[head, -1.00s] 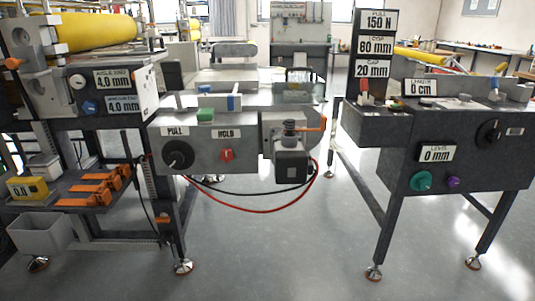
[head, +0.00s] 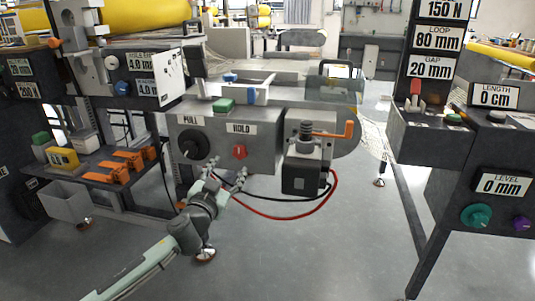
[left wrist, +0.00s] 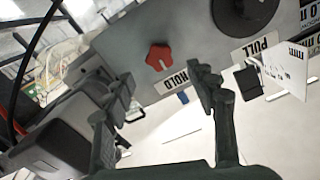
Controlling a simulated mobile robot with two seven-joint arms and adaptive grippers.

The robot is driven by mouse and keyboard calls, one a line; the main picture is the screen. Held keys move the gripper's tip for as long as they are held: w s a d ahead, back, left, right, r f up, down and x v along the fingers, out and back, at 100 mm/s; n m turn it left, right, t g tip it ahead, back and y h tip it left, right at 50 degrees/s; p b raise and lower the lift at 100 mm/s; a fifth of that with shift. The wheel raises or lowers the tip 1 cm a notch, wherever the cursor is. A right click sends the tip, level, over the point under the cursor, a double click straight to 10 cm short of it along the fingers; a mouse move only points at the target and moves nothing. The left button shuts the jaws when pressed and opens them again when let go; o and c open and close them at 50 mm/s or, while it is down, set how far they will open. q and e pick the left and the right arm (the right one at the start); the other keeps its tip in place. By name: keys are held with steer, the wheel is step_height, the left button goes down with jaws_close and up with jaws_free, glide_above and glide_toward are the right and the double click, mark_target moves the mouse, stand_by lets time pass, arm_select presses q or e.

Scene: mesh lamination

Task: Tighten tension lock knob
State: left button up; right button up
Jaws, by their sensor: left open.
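A red lobed knob (head: 239,152) sits on the front of the grey machine box, below the HOLD label (head: 241,128). I take it to be the tension lock knob. My left gripper (head: 226,176) is in front of the box, a little below the knob, with its fingers spread open and empty. In the left wrist view the red knob (left wrist: 159,57) lies beyond the open fingertips (left wrist: 164,88), roughly between them and apart from both. The HOLD label shows upside down beside it there. My right gripper is in neither current view.
A black PULL dial (head: 194,145) is left of the knob. A dark motor block (head: 302,172) with an orange lever (head: 335,131) stands to the right. A red cable (head: 300,214) loops below the box. Orange clamps (head: 128,157) lie on the left shelf.

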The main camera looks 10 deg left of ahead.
mark_target(239, 154)
arm_select(q)
steer(key=w, duration=0.8)
steer(key=shift+d+r, duration=0.1)
steer(key=shift+d, duration=0.1)
steer(key=shift+s, duration=0.1)
steer(key=c, duration=1.2)
